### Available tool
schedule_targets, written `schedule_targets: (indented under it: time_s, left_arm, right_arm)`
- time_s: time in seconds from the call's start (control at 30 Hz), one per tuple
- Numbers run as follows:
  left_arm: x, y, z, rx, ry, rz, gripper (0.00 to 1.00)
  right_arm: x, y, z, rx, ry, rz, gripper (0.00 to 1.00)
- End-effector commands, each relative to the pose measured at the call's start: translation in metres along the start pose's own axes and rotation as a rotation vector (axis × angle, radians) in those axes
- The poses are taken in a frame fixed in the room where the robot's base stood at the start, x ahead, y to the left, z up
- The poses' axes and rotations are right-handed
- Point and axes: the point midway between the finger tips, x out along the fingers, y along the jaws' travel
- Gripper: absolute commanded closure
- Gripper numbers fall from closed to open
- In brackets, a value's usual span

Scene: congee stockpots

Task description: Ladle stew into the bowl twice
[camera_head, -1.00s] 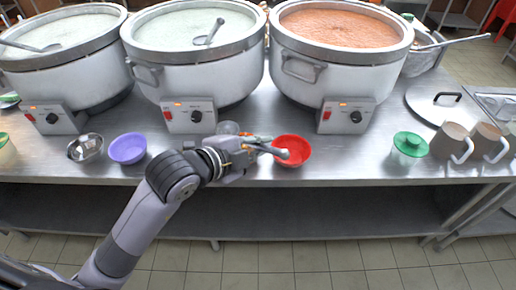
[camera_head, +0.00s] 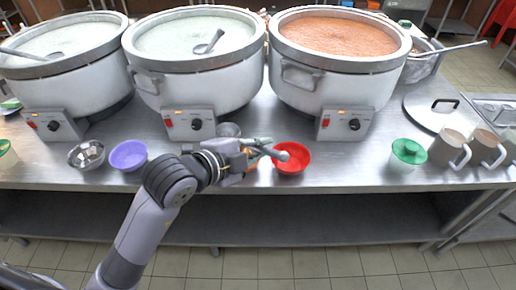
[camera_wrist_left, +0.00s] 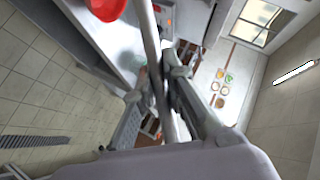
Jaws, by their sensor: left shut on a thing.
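The orange-red stew (camera_head: 340,28) fills the right-hand stockpot. The red bowl (camera_head: 292,160) stands on the counter in front of that pot. My left gripper (camera_head: 250,150) is just left of the bowl, shut on a grey metal rod-like handle (camera_head: 280,155), whose rounded end overlaps the red bowl from this view. In the left wrist view the handle (camera_wrist_left: 151,40) runs between the fingers, and the red bowl (camera_wrist_left: 106,8) shows at the top edge. I cannot tell where the handle's scoop is. My right gripper is out of view.
Two pots of pale congee, middle (camera_head: 190,35) and left (camera_head: 60,45), hold ladles. A purple bowl (camera_head: 128,155) and a metal bowl (camera_head: 86,154) stand left.

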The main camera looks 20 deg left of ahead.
Motion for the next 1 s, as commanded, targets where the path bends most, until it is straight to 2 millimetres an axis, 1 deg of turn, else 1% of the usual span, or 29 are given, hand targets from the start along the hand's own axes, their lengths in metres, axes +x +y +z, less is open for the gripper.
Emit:
schedule_targets:
  time_s: [0.17,0.27,0.37,0.53,0.63,0.93,1.0]
  left_arm:
    - [-0.001,-0.001,-0.001,0.001,0.001,-0.002,1.00]
    - [-0.002,-0.004,-0.002,0.001,0.001,-0.002,1.00]
    - [-0.006,-0.014,-0.007,0.000,0.002,-0.003,1.00]
    - [-0.018,-0.036,-0.019,-0.002,0.001,-0.002,1.00]
    - [-0.021,-0.043,-0.022,0.000,0.000,-0.002,1.00]
    - [-0.020,-0.041,-0.021,0.001,0.000,-0.001,1.00]
    - [-0.020,-0.037,-0.019,0.000,0.003,0.004,1.00]
  right_arm:
    - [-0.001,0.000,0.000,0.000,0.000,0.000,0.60]
    - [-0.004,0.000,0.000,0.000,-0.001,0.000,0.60]
    - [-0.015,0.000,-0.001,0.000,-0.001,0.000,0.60]
    - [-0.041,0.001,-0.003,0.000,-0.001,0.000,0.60]
    - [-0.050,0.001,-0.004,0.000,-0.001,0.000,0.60]
    - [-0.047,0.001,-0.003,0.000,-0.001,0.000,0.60]
    - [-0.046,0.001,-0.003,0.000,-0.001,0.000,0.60]
